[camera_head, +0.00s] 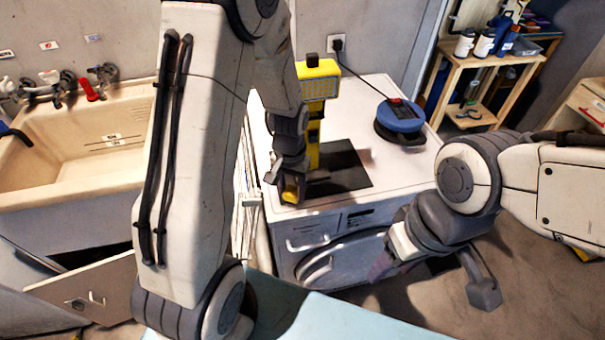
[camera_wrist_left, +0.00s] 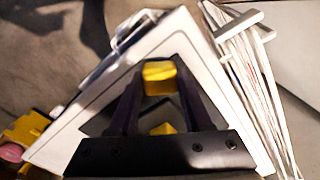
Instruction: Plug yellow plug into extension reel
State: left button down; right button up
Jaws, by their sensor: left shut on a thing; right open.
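My left gripper (camera_head: 287,186) hangs over the front left part of the white machine top and is shut on the yellow plug (camera_head: 293,191). The left wrist view shows the yellow plug (camera_wrist_left: 158,77) between the dark fingers, above the machine's front edge. The extension reel (camera_head: 400,116) is a round blue reel with a dark socket face and a red detail, standing at the back right of the machine top, well apart from the plug. My right gripper (camera_head: 384,258) is open and empty in front of the machine. Its fingers are partly blurred.
A yellow work lamp (camera_head: 318,82) stands behind my left gripper, near a black mat (camera_head: 348,168). A black cable runs from the wall outlet (camera_head: 336,43) to the reel. A sink (camera_head: 75,160) is at left, a wooden shelf (camera_head: 455,82) at back right. White rack bars (camera_wrist_left: 250,75) flank the machine.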

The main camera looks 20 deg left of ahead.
aim_at(402, 124)
jog(key=z, duration=1.85)
jog(key=i, duration=2.6)
jog(key=u, duration=3.05)
